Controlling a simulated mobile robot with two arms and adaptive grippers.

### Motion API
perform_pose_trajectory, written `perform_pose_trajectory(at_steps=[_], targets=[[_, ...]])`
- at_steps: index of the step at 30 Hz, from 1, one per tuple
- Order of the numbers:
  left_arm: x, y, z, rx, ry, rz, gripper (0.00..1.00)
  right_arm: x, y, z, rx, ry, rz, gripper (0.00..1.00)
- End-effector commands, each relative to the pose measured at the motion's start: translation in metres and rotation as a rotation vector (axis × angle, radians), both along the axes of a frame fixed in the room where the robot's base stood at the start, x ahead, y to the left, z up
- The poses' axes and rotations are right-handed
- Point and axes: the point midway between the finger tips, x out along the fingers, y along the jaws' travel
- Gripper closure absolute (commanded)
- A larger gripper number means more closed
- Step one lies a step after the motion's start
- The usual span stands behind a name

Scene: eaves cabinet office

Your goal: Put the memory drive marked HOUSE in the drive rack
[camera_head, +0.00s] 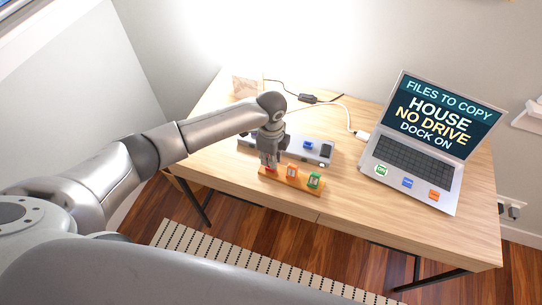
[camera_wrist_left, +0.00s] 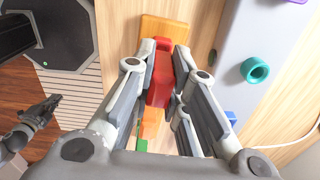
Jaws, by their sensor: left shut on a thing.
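My left gripper (camera_head: 269,162) is shut on a red drive (camera_wrist_left: 160,80), which stands upright between its fingers. The red drive is at the left end of the orange drive rack (camera_head: 307,187); the rack's end also shows in the left wrist view (camera_wrist_left: 163,28). I cannot tell whether the drive's foot is seated in the rack or just above it. An orange drive (camera_head: 292,171) and a green drive (camera_head: 314,180) stand in the rack to its right. The red drive's mark is not readable. My right gripper (camera_wrist_left: 42,110) shows small at the left of the wrist view, away from the rack.
A grey dock (camera_head: 318,157) lies behind the rack, with a blue piece (camera_head: 308,145) on it. A teal ring (camera_wrist_left: 255,70) shows on it too. A laptop (camera_head: 410,165) at right reads "FILES TO COPY HOUSE NO DRIVE DOCK ON". Cables run behind. The table front right is clear.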

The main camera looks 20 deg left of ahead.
Motion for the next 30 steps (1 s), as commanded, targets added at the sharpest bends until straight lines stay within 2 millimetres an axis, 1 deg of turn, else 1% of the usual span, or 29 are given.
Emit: perform_pose_trajectory(at_steps=[19,20,25,26,30], targets=[[0.0,0.0,-0.017,0.0,0.0,0.0,1.0,0.0,0.0,-0.01,0.0,0.0,0.0,1.0],[0.0,0.0,-0.017,0.0,-0.001,-0.001,0.85,0.0,0.0,-0.009,0.0,0.0,0.0,1.0],[0.0,0.0,-0.016,0.0,0.0,-0.001,0.63,0.0,0.0,-0.009,0.0,0.0,0.0,1.0],[0.0,0.0,-0.016,0.0,0.0,-0.001,0.61,0.0,0.0,-0.009,0.0,0.0,0.0,1.0],[0.0,0.0,-0.016,0.0,0.0,0.0,0.61,0.0,-0.001,-0.009,-0.001,0.0,0.0,1.0]])
